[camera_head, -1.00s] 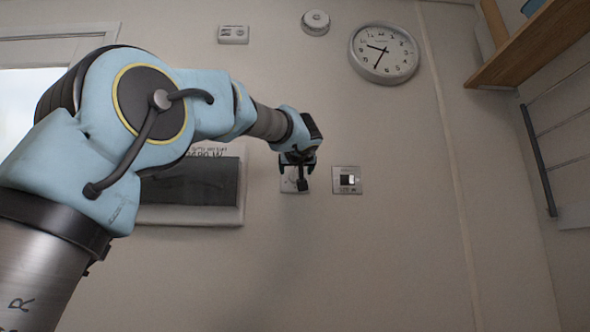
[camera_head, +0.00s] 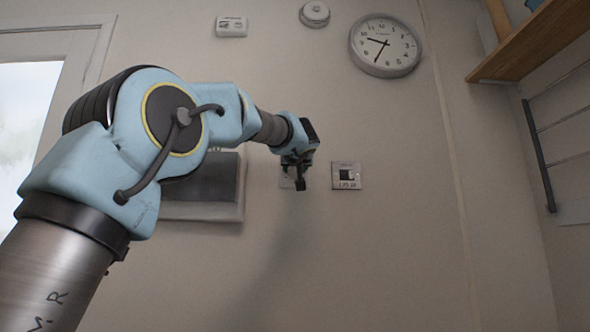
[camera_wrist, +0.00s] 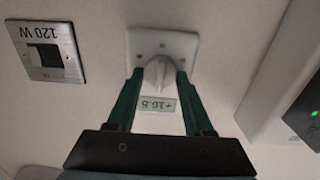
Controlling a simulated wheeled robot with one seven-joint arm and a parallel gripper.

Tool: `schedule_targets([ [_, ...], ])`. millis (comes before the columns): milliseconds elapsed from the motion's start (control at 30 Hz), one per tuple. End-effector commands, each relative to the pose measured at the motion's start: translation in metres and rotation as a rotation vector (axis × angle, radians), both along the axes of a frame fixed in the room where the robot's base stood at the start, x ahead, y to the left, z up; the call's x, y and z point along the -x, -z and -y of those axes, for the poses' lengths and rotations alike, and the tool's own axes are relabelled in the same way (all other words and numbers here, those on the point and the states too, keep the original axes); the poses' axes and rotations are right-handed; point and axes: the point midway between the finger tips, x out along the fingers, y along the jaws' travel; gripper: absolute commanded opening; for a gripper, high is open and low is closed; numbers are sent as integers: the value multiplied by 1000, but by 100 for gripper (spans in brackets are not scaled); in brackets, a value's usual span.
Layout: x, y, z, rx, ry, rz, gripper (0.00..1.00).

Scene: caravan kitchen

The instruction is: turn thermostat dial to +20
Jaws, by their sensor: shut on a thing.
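The thermostat is a white square plate on the wall with a white round dial (camera_wrist: 158,74) and a raised grip in its middle. Its small greenish display (camera_wrist: 157,104) reads +16.5, upside down in the wrist view. My gripper (camera_wrist: 159,78) has its two green fingers on either side of the dial, shut on it. In the head view my gripper (camera_head: 298,178) is at the wall and hides most of the thermostat plate (camera_head: 284,178).
A metal switch plate (camera_head: 346,176), marked 120 W in the wrist view (camera_wrist: 47,53), is beside the thermostat. A white-framed dark panel (camera_head: 205,190) is on the other side. A clock (camera_head: 385,46) and wooden shelf (camera_head: 535,40) are higher. The wall below is clear.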

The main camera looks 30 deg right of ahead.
Motion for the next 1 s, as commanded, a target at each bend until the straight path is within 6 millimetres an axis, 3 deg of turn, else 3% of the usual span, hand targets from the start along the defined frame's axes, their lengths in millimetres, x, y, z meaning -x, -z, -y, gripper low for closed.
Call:
schedule_targets([
  [33,0,0,0,0,0,0,32],
  [333,0,0,0,0,0,0,0],
  [667,0,0,0,-35,0,16,0],
  [1000,1,1,2,-237,1,109,0],
])
